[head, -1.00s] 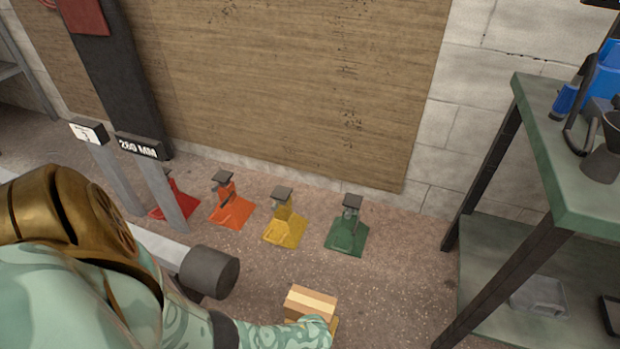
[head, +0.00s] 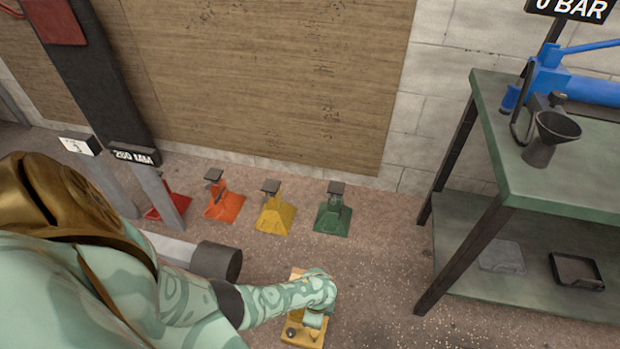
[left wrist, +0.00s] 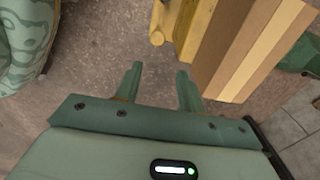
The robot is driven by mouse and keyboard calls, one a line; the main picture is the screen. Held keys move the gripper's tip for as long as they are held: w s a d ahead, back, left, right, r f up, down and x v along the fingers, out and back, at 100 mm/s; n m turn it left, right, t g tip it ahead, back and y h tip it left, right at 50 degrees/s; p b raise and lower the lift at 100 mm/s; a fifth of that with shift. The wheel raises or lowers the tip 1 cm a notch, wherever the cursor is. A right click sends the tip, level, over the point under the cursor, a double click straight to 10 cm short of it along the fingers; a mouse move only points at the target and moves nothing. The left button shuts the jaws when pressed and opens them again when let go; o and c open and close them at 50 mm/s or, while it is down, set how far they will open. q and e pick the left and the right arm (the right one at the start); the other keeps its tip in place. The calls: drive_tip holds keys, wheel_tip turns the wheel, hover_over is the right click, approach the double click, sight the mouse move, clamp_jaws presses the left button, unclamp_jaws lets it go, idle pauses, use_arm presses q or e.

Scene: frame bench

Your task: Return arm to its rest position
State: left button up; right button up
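My left arm comes in from the left in the head view and reaches down to the floor. Its gripper (head: 314,319) shows small there, over a yellow item (head: 303,337). In the left wrist view the two green fingers of this gripper (left wrist: 160,70) are apart, with only floor between them. A striped wooden block (left wrist: 255,45) and a yellow part (left wrist: 184,22) are just beyond the fingertips, apart from them. The gripper and wrist partly hide the yellow item in the head view. My right gripper is in neither view.
Red (head: 168,207), orange (head: 224,206), yellow (head: 274,217) and green (head: 332,218) stands line the wall. A grey cylinder (head: 218,262) lies beside my arm. A green bench (head: 535,180) with a funnel (head: 552,138) stands right. Floor before the bench is clear.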

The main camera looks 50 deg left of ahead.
use_arm(q)
drive_tip(key=shift+r, duration=0.5)
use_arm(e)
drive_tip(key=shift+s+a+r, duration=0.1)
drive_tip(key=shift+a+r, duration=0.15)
